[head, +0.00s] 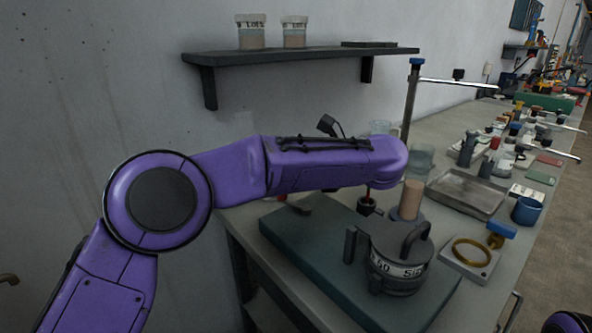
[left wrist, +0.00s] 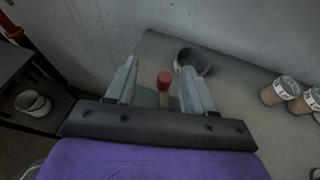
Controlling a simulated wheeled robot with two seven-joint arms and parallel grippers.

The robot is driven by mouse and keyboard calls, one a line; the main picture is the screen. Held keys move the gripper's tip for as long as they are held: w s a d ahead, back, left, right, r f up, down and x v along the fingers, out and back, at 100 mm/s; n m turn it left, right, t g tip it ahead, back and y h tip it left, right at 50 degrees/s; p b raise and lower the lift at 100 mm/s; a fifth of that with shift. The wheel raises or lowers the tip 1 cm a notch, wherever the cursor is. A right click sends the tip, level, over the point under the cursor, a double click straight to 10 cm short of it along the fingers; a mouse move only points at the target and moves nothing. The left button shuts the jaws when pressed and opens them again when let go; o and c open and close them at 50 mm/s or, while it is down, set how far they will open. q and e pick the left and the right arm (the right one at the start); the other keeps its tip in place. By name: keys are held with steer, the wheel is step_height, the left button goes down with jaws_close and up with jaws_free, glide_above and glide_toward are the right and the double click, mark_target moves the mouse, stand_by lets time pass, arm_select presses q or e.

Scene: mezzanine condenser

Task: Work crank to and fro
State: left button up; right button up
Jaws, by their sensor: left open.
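My left gripper (left wrist: 165,85) is open in the left wrist view. A red-topped knob on a thin stem (left wrist: 164,79) shows between its two fingers; I cannot tell whether they touch it. It may be the crank's handle, but no crank is plainly seen. A round dark cup (left wrist: 192,61) stands just right of the fingers. In the head view my purple left arm reaches across the bench and hides the gripper. A dark lidded pot (head: 395,262) with a white label and looped handle sits on a dark green slab. My right gripper is out of view.
A grey block with a brass ring (head: 472,252) and a blue-handled piece (head: 500,231) stand right of the pot. A metal tray (head: 466,192), a blue cup (head: 527,210) and bottles crowd the bench behind. A wall shelf (head: 300,54) holds two labelled jars above my arm.

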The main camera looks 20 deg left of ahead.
arm_select(q)
steer(key=a+r+m+t+y+p, duration=0.1)
steer(key=a+r+m+t+p, duration=0.45)
steer(key=a+p, duration=0.45)
steer(key=d+f+m+t+h, duration=0.1)
steer(key=d+f+t+h, duration=0.1)
steer(key=f, duration=0.2)
steer(key=s+d+f+m+t+h+p, duration=0.1)
steer(key=d+f+t+h, duration=0.1)
steer(key=d+f, duration=0.1)
steer(key=s+d+f+m+t+h+p, duration=0.1)
steer(key=d+f+t+h, duration=0.1)
steer(key=f, duration=0.2)
steer(key=shift+s+d+f+m+t+h, duration=0.1)
steer(key=shift+d+f+m+t+h, duration=0.15)
steer(key=shift+f+m+t+h, duration=0.1)
steer(key=p+x, duration=0.1)
steer(key=x, duration=0.1)
steer(key=p+x, duration=0.1)
steer(key=x, duration=0.2)
steer(key=f+p+x, duration=0.1)
steer(key=x, duration=0.1)
steer(key=shift+w+a, duration=0.2)
steer(key=shift+w, duration=0.1)
steer(key=shift+d, duration=0.1)
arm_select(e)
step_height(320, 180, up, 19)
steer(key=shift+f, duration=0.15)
arm_select(q)
steer(key=shift+c, duration=0.4)
